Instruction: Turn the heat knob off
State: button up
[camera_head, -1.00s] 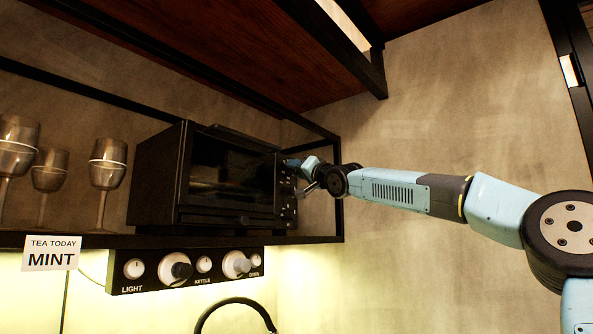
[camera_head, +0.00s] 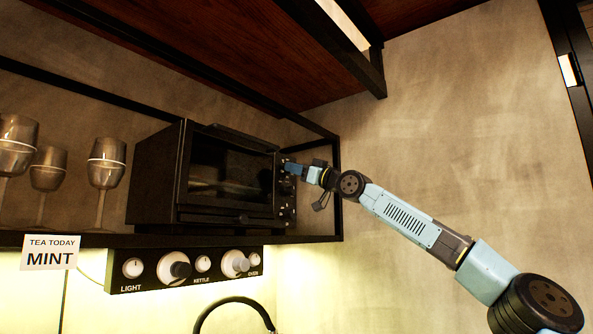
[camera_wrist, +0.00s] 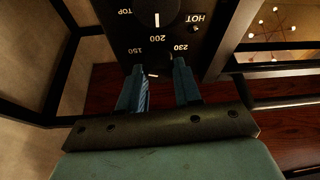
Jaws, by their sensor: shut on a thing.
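The black oven (camera_head: 228,180) stands on the shelf, its control panel on its right side. In the wrist view the panel (camera_wrist: 178,8) shows the marks 150, 200 and 230 in an arc just beyond my fingertips. My gripper (camera_wrist: 158,68) is shut on the dark heat knob (camera_wrist: 155,84), one blue finger on each side. A short white mark shows between the fingers. Most of the knob is dark and hard to make out. In the head view my gripper (camera_head: 291,168) is at the upper part of the panel.
Another dial (camera_wrist: 157,8) sits near, with a white pointer, beside the word HOT. Wine glasses (camera_head: 105,170) stand left of the oven. A black frame post (camera_head: 337,190) is close to my wrist. A knob strip (camera_head: 185,268) hangs below the shelf.

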jog(key=n+g, duration=0.2)
jog(key=n, duration=0.5)
jog(key=n+g+h, duration=0.1)
jog(key=n+g, duration=0.2)
jog(key=n, duration=0.5)
jog(key=n+g+h, duration=0.1)
jog(key=n+g, duration=0.2)
jog(key=n, duration=0.5)
jog(key=shift+w+r, duration=0.2)
jog(key=shift+d+h, duration=0.1)
jog(key=shift+h, duration=0.2)
jog(key=o, duration=1)
jog(key=shift+o, duration=0.2)
jog(key=shift+d+r, duration=0.1)
jog(key=shift+d, duration=0.05)
jog(key=v, duration=1.3)
jog(key=shift+d, duration=0.25)
